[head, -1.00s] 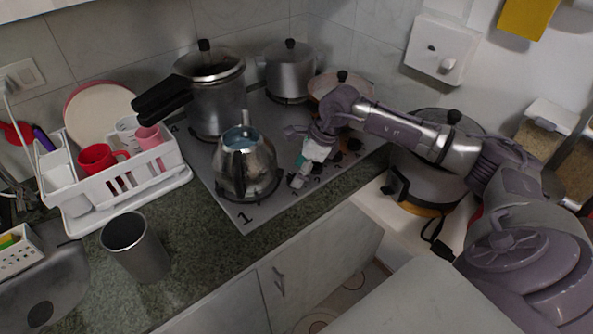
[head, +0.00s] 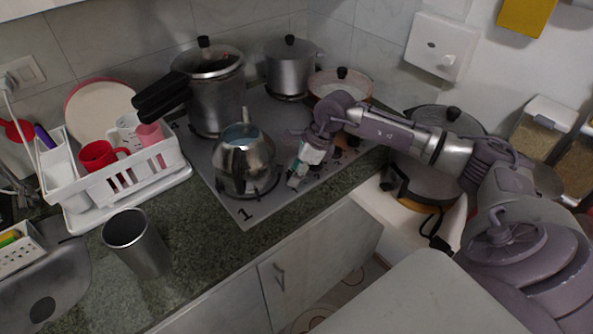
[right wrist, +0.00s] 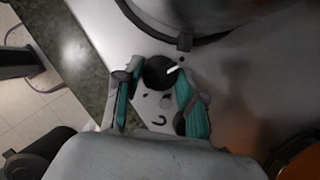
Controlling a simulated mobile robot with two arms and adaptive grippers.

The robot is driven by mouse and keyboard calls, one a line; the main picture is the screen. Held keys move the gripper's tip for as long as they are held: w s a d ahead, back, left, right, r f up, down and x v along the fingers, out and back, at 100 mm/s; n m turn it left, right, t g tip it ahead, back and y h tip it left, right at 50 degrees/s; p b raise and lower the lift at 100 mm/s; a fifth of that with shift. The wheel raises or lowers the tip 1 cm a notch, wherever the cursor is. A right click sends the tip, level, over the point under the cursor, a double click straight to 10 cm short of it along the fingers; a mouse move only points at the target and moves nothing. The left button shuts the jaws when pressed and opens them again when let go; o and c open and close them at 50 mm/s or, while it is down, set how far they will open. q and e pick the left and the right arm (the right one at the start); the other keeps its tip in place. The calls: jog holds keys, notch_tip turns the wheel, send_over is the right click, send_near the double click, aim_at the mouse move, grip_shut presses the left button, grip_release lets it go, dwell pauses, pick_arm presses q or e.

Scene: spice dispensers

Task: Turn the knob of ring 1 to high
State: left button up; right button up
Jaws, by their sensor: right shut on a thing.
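The kettle (head: 243,166) stands on ring 1 at the front of the grey cooktop, beside the printed "1" (head: 245,214). My right gripper (head: 297,174) is low over the cooktop's front edge, right of the kettle. In the right wrist view the knob (right wrist: 158,72) is black and round, with a white pointer line towards the upper right. My right gripper (right wrist: 155,88) has its teal-padded fingers on both sides of it, shut on it. In the head view the gripper hides this knob. My left gripper is not in view.
Other pots stand behind: a pressure cooker (head: 215,95), a steel pot (head: 290,68) and a lidded pan (head: 341,86). A white dish rack (head: 135,182) and a steel cup (head: 137,244) stand to the left. Another black knob (head: 353,141) lies right of my gripper.

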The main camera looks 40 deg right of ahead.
jog(key=shift+f+m+t+h+b, duration=0.1)
jog(key=shift+m+t+h+b, duration=0.25)
jog(key=shift+m+b, duration=0.5)
jog(key=m+b, duration=0.1)
jog(key=m, duration=0.1)
jog(key=m+h+b, duration=0.1)
jog(key=shift+a+m+t, duration=0.2)
jog(key=shift+m+t, duration=0.15)
jog(key=m+h+b, duration=0.1)
jog(key=m+b, duration=0.1)
jog(key=shift+a+m, duration=0.1)
jog(key=shift+m, duration=0.3)
jog(key=shift+s+m+h+b, duration=0.1)
jog(key=shift+m+h+b, duration=0.25)
jog(key=shift+m+b, duration=0.35)
jog(key=o, duration=1.1)
jog(key=shift+o, duration=0.2)
